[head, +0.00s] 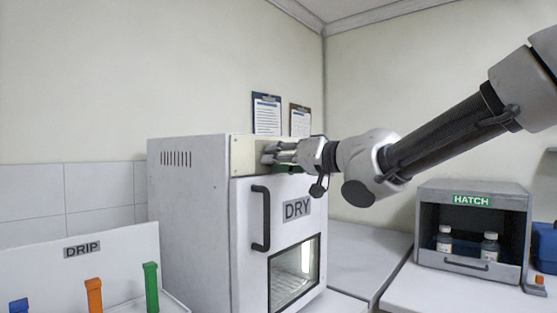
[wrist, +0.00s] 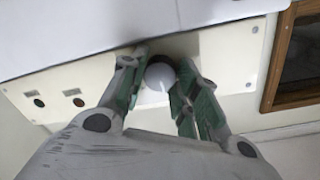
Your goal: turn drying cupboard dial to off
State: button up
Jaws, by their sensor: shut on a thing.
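The drying cupboard (head: 190,215) is a white box labelled DRY with a dark door handle (head: 259,218) and a lit window. Its cream control panel (head: 244,153) runs along the top front and also shows in the wrist view (wrist: 235,68). My gripper (head: 272,153) is at this panel. In the wrist view my gripper (wrist: 161,76) has its two green-padded fingers on either side of the round white dial (wrist: 158,78), shut on it. The dial's pointer setting cannot be read. In the head view the fingers hide the dial.
Two small round fittings (wrist: 58,102) sit on the panel beside the dial. A grey HATCH box (head: 472,265) with two bottles stands at right. A DRIP rack (head: 85,270) with coloured clips is at left front. Clipboards (head: 266,113) hang on the wall behind.

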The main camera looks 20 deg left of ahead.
jog(key=shift+m, duration=0.4)
jog(key=o, duration=0.7)
jog(key=shift+o, duration=0.2)
jog(key=shift+d, duration=0.1)
jog(key=v, duration=1.1)
jog(key=shift+s+d, duration=0.2)
jog(key=shift+d, duration=0.2)
jog(key=shift+f, duration=0.1)
